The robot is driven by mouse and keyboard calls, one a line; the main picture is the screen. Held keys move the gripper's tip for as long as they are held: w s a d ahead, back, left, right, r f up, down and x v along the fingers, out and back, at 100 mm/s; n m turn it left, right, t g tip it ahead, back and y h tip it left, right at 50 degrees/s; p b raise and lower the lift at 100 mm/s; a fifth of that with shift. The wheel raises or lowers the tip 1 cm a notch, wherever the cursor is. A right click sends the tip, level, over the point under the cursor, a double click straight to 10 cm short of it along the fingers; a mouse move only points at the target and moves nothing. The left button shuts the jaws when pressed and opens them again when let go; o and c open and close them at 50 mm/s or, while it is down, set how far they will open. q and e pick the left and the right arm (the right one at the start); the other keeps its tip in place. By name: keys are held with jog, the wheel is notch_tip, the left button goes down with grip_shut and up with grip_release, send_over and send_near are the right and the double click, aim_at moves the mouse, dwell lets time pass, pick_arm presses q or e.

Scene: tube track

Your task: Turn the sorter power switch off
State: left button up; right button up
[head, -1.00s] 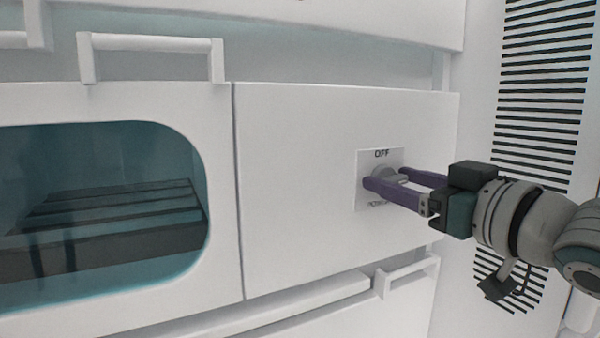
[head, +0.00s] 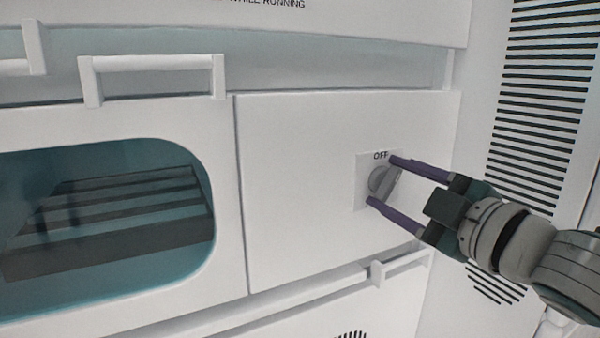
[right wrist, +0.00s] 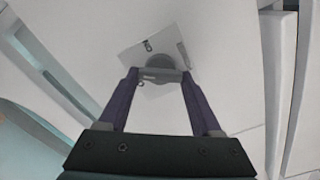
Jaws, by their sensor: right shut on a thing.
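The power switch (head: 381,180) is a grey round knob with a raised grip bar on a white square plate (head: 361,187), set in a white front panel. The word OFF shows above the knob; the lower label is hidden in the head view. The bar stands tilted in the head view, its upper end leaning right toward OFF. My right gripper (head: 382,181) is shut on the switch, one purple finger at the upper end of the bar and one at the lower end. In the right wrist view the knob (right wrist: 160,62) sits between both fingertips. My left gripper is out of view.
Left of the panel is a door with a tinted window (head: 110,215) and a white bar handle (head: 150,63). Another handle (head: 400,265) sticks out below the switch. A vented wall (head: 545,100) stands at the right.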

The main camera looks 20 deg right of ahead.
jog(key=n, duration=0.3)
jog(key=shift+n, duration=0.3)
jog(key=shift+f+n, duration=0.1)
jog(key=shift+n, duration=1.5)
jog(key=o, duration=1.4)
jog(key=s, duration=0.6)
jog(key=s+p, duration=0.1)
jog(key=s, duration=0.3)
jog(key=shift+d, duration=0.35)
